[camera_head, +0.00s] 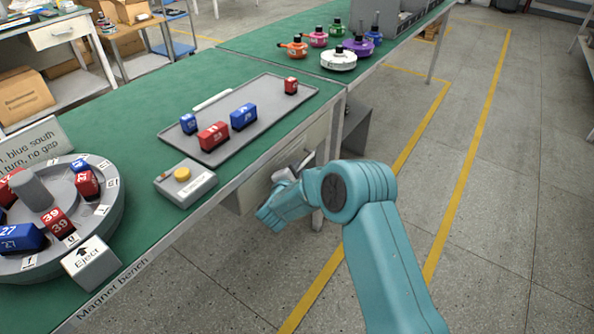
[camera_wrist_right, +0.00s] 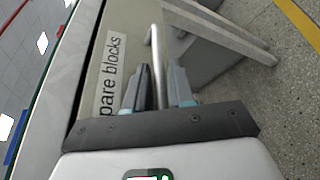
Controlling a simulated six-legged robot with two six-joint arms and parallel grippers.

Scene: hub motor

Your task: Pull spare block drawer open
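A metal bar handle (camera_wrist_right: 157,62) stands on that front. My right gripper (camera_wrist_right: 158,88) has one finger on each side of the handle, with narrow gaps showing. It also shows in the head view (camera_head: 292,168), partly hidden by my wrist. My left gripper is not in view.
On the bench are a grey tray (camera_head: 228,143) with red and blue blocks, a yellow-button box (camera_head: 200,187) and a round hub fixture (camera_head: 112,207). The floor right of the bench is clear.

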